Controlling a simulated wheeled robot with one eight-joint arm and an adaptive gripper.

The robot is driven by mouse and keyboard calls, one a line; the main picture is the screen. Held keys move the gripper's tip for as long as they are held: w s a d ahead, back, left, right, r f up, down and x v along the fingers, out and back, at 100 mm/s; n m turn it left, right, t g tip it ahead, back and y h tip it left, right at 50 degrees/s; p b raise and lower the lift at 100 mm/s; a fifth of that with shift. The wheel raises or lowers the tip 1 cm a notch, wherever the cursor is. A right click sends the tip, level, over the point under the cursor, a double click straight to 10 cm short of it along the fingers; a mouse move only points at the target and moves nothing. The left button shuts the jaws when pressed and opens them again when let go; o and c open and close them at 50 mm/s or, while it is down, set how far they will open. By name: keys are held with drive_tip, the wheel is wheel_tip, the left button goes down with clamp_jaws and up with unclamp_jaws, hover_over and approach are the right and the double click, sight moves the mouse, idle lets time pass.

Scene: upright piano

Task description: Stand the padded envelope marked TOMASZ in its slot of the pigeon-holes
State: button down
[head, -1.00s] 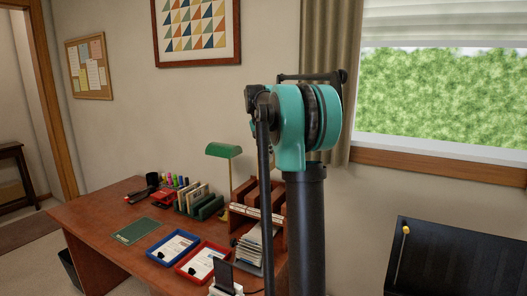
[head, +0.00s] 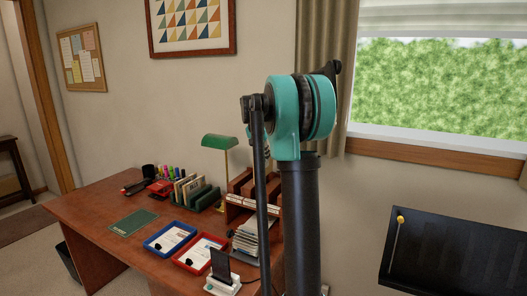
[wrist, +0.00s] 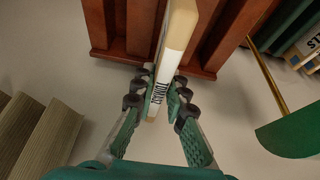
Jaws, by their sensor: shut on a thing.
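The padded envelope (wrist: 173,45) is cream-edged, with TOMASZ in dark letters on its white lower end in the wrist view. My gripper (wrist: 159,97) is shut on it, with green fingers on both sides of that lettered end. The envelope runs up the picture, across the reddish-brown wooden pigeon-holes (wrist: 126,57), in line with a gap between dividers. I cannot tell how deep it sits or whether it touches the wood. In the head view the pigeon-holes (head: 236,212) stand at the desk's right end, partly behind my arm; my gripper and the envelope are hidden there.
A green lamp (head: 219,141) stands beside the pigeon-holes; its shade (wrist: 290,135) shows at right in the wrist view. A green sorter (head: 203,197), blue tray (head: 150,245), red tray (head: 181,264) and phone stand (head: 222,284) are on the desk.

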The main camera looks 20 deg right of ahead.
sight(259, 156)
drive_tip(key=shift+f, duration=3.8)
drive_tip(key=c, duration=1.5)
unclamp_jaws()
drive_tip(key=shift+o, duration=0.2)
drive_tip(key=shift+r, duration=0.1)
drive_tip(key=v, duration=1.1)
drive_tip(key=shift+s+a+r, duration=0.1)
drive_tip(key=shift+s+r, duration=0.05)
drive_tip(key=shift+r, duration=0.2)
